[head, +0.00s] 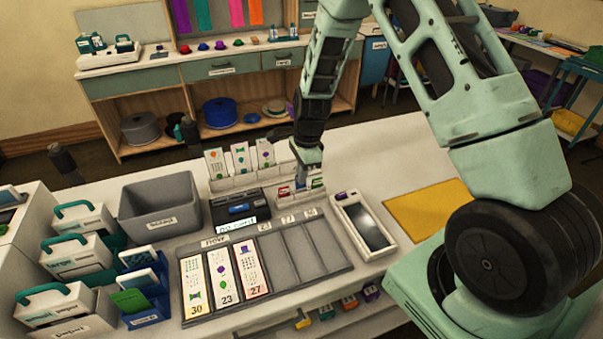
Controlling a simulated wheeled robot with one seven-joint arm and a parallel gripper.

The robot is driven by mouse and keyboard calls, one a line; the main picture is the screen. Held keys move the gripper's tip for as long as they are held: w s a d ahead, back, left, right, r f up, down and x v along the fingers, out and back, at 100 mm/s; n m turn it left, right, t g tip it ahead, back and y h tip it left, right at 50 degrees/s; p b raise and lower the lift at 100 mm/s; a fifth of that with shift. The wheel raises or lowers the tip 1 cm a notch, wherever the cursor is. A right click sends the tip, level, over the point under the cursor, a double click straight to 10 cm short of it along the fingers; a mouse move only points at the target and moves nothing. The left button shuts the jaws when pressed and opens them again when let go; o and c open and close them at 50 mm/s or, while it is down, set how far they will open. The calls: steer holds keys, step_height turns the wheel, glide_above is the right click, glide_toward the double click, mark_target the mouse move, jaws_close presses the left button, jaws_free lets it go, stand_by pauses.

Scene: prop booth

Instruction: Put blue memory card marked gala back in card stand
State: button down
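My gripper (308,168) points down just above a small white stand (312,195) behind the display board. Small red and green cards (284,190) stand in its left part. The fingertips are small and partly hidden, so I cannot tell whether they are shut or what is between them. I cannot make out a blue card marked gala. A black reader (222,215) left of the stand has a small blue patch on its front, and its screen (237,226) appears to read NO CARD.
A grey board (315,251) holds several tall printed cards in its left slots. Tall cards stand in a white rack (236,181) behind the reader. A grey bin (159,206) is at left; a yellow mat (428,207) lies right.

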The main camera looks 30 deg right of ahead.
steer(key=shift+f, duration=0.2)
steer(key=shift+f+b, duration=0.8)
steer(key=shift+f, duration=0.4)
steer(key=c, duration=1.5)
jaws_free()
steer(key=shift+c, duration=0.2)
step_height(320, 180, up, 17)
steer(key=d+b, duration=0.2)
steer(key=shift+s, duration=0.2)
